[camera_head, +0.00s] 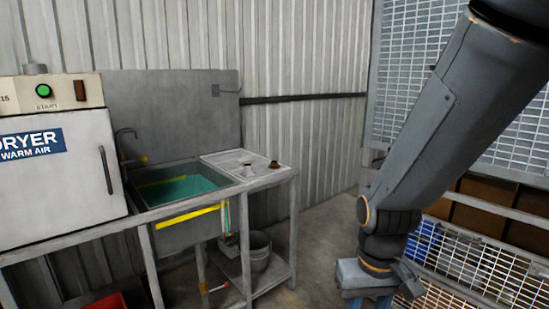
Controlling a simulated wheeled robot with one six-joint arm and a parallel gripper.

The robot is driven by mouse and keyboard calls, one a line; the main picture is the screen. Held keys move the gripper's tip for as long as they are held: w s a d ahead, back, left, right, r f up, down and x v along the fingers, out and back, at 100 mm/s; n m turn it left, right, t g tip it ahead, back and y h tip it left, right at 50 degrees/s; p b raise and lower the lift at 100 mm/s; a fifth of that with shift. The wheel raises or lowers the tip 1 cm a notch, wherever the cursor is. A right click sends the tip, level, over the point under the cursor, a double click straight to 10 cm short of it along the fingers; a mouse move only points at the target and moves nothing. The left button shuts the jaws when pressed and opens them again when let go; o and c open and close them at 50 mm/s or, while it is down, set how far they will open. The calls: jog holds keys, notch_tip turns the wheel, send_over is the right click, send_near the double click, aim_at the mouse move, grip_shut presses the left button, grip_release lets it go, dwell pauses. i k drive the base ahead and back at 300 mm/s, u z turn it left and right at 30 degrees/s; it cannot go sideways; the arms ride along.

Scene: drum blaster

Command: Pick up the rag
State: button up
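I cannot make out a rag anywhere in the head view. My arm reaches down from the upper right, and my gripper (380,296) is at the bottom edge, right of centre. Its fingertips are cut off by the frame, so I cannot see whether it is open, shut or holding anything. It appears in front of the floor and wire-mesh crates, to the right of the sink bench and apart from it in the picture.
A metal sink (190,228) holds green liquid. Its drainboard (225,160) carries two small objects. A bucket (258,257) stands on the shelf below. A dryer (60,180) is left, a red container (108,302) bottom left. Mesh crates (470,262) stand right. Bare floor (325,240) lies between.

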aim_at(239, 162)
jog(key=z, duration=0.25)
jog(key=i, duration=2.1)
jog(key=u, duration=1)
jog(key=i, duration=0.95)
jog(key=u, duration=0.1)
